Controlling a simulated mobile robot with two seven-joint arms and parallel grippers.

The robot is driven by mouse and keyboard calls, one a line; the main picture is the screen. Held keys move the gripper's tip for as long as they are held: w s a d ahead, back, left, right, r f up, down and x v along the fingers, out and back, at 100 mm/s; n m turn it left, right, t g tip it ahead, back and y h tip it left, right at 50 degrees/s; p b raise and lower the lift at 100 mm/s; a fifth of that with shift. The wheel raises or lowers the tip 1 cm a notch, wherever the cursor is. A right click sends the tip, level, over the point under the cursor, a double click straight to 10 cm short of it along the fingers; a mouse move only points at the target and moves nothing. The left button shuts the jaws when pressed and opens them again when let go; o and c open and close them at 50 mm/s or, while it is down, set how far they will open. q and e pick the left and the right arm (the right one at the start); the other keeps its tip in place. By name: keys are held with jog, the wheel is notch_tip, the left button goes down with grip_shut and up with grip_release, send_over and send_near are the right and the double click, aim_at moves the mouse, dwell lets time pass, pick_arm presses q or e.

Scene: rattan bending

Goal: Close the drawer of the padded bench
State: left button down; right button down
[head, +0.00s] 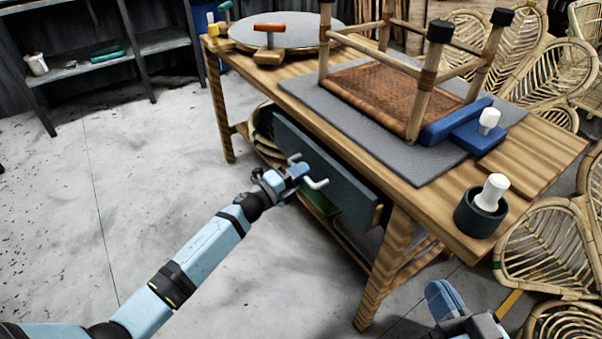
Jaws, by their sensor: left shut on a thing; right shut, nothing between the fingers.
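The wooden bench (560,165) has a grey pad (305,92) on its top. Its drawer has a dark blue-grey front (345,188) that stands out from under the bench top, so the drawer is at least partly open. A pale bar handle (317,183) is on the drawer front. My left gripper (300,171) is at the handle, shut on it; the fingers hide the handle's middle. My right gripper (447,300) is at the bottom right, shut and empty, apart from the bench.
An upturned rattan stool (430,75) stands on the pad. Blue blocks (455,122) and a dark pot (480,213) with a white-topped thing sit at the bench's right. Rattan chairs (545,240) crowd the right side. The floor (110,170) at left is clear.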

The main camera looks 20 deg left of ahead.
aim_at(314, 167)
pick_arm(q)
jog(key=x, duration=0.3)
jog(key=shift+w+d+f+b, duration=0.2)
jog(key=shift+w+f+b, duration=0.1)
jog(key=shift+f, duration=0.05)
jog(key=shift+w+d+r, duration=0.1)
jog(key=shift+w, duration=0.05)
jog(key=c, duration=1.4)
grip_release()
jog(key=o, duration=0.3)
jog(key=shift+d, duration=0.1)
pick_arm(e)
jog(key=shift+f, duration=0.4)
pick_arm(q)
jog(key=p+v, duration=0.3)
jog(key=v, duration=1)
jog(key=shift+s+a, duration=0.25)
jog(key=shift+a, duration=0.05)
pick_arm(e)
jog(key=shift+t, duration=0.8)
notch_tip(314, 167, up, 5)
jog(key=shift+d+f, duration=0.15)
jog(key=shift+f, duration=0.05)
